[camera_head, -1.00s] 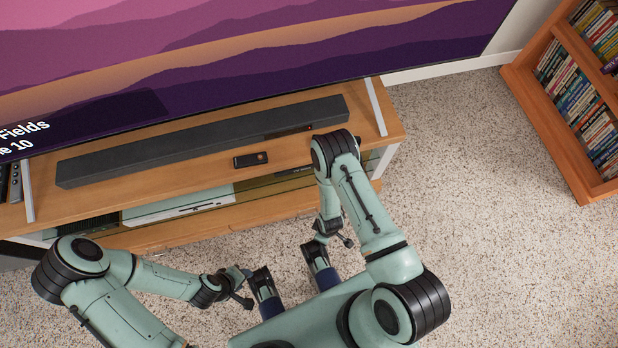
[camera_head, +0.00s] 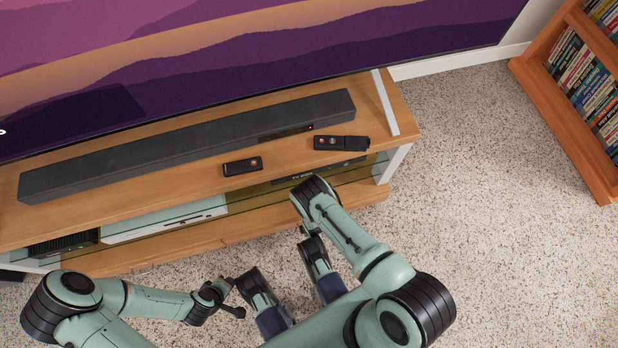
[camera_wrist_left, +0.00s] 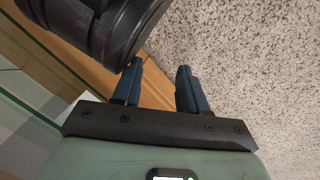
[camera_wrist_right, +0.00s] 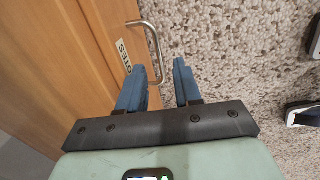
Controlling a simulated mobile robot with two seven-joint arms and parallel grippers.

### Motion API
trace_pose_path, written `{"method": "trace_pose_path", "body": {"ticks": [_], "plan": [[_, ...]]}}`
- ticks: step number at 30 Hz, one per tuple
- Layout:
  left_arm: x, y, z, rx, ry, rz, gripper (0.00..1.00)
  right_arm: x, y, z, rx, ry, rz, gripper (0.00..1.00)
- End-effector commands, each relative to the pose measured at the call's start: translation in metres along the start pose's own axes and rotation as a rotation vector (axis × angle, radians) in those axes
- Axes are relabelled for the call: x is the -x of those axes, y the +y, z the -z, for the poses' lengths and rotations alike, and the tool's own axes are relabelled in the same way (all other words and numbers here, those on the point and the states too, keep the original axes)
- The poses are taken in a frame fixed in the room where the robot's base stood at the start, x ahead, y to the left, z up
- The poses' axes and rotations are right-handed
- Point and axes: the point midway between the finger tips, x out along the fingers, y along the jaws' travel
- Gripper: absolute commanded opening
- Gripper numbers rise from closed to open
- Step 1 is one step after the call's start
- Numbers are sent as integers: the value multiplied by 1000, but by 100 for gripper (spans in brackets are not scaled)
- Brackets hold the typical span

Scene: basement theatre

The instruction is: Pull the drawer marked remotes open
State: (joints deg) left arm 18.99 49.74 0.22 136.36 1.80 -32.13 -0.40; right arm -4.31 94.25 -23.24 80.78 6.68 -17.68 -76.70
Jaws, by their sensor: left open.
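In the right wrist view the wooden drawer front (camera_wrist_right: 85,60) carries a white label (camera_wrist_right: 125,57) with the letters "OTES" showing; the rest is hidden. A metal bar handle (camera_wrist_right: 156,42) stands out from this front. My right gripper (camera_wrist_right: 158,67) is open beside the front. The near end of the handle appears between its fingers, apart from the right finger; I cannot tell whether it touches the left one. My left gripper (camera_wrist_left: 158,68) is open and empty above the carpet, near the wooden edge of the stand. The drawer front is not clear in the head view.
The TV stand (camera_head: 95,215) bears a soundbar (camera_head: 190,145) and two dark remotes (camera_head: 243,166) (camera_head: 341,143). A large TV (camera_head: 330,50) hangs over it. A bookcase (camera_head: 565,130) stands at the right. Open carpet (camera_head: 470,170) lies between. A black arm joint (camera_wrist_left: 95,25) is close to my left gripper.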

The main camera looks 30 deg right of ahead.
Motion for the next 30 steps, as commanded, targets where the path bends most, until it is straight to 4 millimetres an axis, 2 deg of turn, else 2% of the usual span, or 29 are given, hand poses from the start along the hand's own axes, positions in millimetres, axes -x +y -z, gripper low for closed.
{"method": "trace_pose_path", "body": {"ticks": [1,6,17,21,30], "plan": [[-6,-5,-6,5,-20,8,43,-10,-1,0,-1,0,1,34],[-14,-15,-19,16,-63,28,43,-23,0,0,-1,0,0,34],[-15,-18,-23,21,-77,34,43,-26,0,0,-1,0,0,34],[-15,-18,-23,20,-77,33,43,-26,0,0,-1,0,0,0],[-15,-18,-23,20,-77,33,43,-26,0,0,-1,0,0,0]]}}
